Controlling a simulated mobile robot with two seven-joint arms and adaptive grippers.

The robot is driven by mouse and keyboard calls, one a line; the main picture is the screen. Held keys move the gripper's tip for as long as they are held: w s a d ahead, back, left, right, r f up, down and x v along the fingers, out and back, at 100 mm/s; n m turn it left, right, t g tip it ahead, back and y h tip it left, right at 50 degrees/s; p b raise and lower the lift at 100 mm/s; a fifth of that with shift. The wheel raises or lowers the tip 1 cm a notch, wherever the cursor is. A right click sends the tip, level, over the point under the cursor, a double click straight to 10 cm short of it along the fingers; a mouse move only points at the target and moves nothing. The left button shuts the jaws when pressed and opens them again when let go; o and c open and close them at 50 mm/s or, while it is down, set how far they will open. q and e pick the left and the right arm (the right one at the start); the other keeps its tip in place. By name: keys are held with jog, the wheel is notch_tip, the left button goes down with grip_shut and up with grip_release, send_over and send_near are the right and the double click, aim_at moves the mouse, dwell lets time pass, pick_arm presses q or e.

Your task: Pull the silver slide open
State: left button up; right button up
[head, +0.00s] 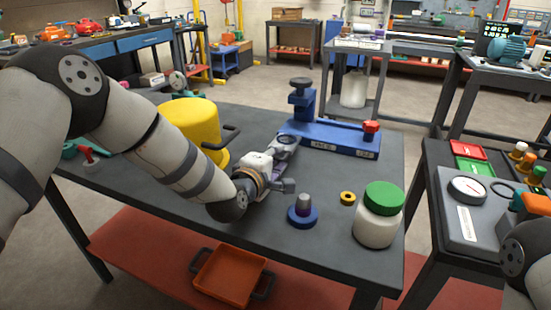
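My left gripper (286,145) reaches across the dark table to the front left of a blue fixture (345,141). The fixture is a long blue base with a dark-knobbed upright (301,98) at its left end and a red knob (371,129) at its right end. I cannot clearly pick out a silver slide; the gripper covers part of the fixture's near left side. The fingers are small and dark here, so I cannot tell whether they are open or shut, or touching the fixture. My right arm shows only at the lower right edge; its gripper is out of view.
A yellow pot (190,124) stands behind my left forearm. A blue-based grey peg (303,211), a yellow ring (347,198) and a green-lidded jar (379,214) stand at the table's front right. An orange tray (229,276) lies on the lower shelf. A gauge panel (472,212) sits right.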

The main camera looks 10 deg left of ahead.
pick_arm(q)
jog(key=shift+s, duration=0.15)
jog(key=v, duration=1.1)
jog(key=shift+s+a+r, duration=0.1)
jog(key=shift+s+r, duration=0.05)
jog(key=shift+s, duration=0.25)
